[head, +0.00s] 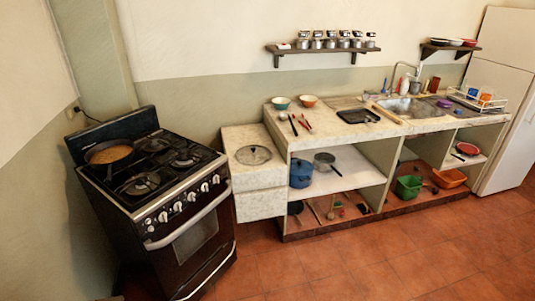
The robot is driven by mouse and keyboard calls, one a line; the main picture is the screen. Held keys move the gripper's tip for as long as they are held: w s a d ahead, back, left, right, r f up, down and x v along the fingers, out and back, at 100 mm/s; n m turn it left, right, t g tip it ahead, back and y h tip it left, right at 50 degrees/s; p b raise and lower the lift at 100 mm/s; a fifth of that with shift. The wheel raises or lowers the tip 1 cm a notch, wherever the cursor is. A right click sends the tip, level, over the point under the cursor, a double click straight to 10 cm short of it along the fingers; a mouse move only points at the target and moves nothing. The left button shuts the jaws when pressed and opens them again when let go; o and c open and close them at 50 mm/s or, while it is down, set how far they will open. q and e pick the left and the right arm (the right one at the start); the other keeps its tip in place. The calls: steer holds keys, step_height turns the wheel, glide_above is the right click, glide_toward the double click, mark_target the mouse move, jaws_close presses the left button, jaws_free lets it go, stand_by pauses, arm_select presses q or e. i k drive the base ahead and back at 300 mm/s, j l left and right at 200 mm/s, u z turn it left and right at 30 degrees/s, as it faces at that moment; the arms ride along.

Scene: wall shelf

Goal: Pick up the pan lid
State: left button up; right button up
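A round pan lid (253,155), glassy with a metal rim and a small knob, lies flat on top of the low pale block (262,183) between the stove and the counter. Neither of my grippers shows in the head view. Nothing covers the lid.
A black stove (150,190) with a frying pan (109,153) stands left of the block. The counter (290,138) rises to the right, with bowls and utensils on top. A blue pot (301,173) stands on the shelf below. The red tiled floor (380,255) in front is clear.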

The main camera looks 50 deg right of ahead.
mark_target(252, 155)
steer(key=z, duration=1.6)
steer(key=i+l+u, duration=0.15)
steer(key=i+l, duration=0.4)
steer(key=i, duration=0.45)
steer(key=i+l+u, duration=0.15)
steer(key=i+l, duration=0.55)
steer(key=i, duration=0.25)
steer(key=i+l+u, duration=0.2)
steer(key=i+l, duration=0.6)
steer(key=i, duration=0.15)
